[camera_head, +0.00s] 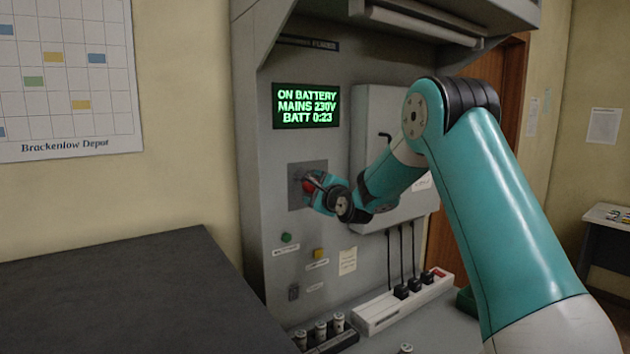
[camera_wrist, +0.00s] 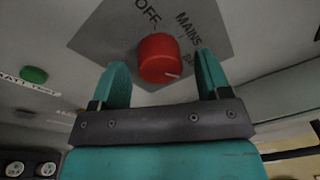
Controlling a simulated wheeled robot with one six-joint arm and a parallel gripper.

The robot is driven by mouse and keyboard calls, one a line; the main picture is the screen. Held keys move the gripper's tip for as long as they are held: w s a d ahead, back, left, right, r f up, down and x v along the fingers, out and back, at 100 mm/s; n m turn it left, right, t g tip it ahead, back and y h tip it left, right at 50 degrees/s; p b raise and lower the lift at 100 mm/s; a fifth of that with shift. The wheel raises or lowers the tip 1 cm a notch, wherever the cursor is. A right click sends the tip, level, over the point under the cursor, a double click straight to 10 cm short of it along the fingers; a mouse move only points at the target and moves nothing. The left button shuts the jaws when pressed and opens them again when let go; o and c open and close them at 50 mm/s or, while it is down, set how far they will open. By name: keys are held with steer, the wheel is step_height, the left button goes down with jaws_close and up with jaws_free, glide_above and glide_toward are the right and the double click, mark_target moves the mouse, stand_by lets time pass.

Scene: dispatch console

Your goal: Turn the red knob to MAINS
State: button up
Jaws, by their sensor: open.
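The red knob (camera_wrist: 158,58) sits on a grey square plate (camera_wrist: 205,25) marked OFF, MAINS and a partly hidden label beginning "BA". A white mark on the knob's face lies at its lower right, toward the partly hidden label and away from MAINS. In the wrist view my gripper (camera_wrist: 162,62) is open, one finger on each side of the knob, with visible gaps; I cannot tell how deep the fingers reach. In the head view the knob (camera_head: 308,186) is partly hidden by my gripper (camera_head: 314,184). The green display (camera_head: 306,106) reads ON BATTERY, MAINS 230V, BATT 0:23.
A green button (camera_head: 286,238) and a yellow button (camera_head: 319,253) sit below the plate. A grey box (camera_head: 380,115) stands out from the panel at right. A power strip (camera_head: 400,305) with plugs and cables lies below. A dark desktop (camera_head: 120,290) is at left.

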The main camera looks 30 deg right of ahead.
steer(key=shift+w, duration=0.35)
steer(key=c, duration=0.9)
steer(key=shift+f+b, duration=0.15)
steer(key=shift+b, duration=0.25)
steer(key=shift+d+n+t+y+b, duration=0.1)
steer(key=shift+n+t+y+b, duration=0.2)
steer(key=shift+n+b, duration=3.4)
steer(key=shift+n+t+y+b, duration=0.25)
steer(key=shift+n+b, duration=2.15)
steer(key=shift+b, duration=2.55)
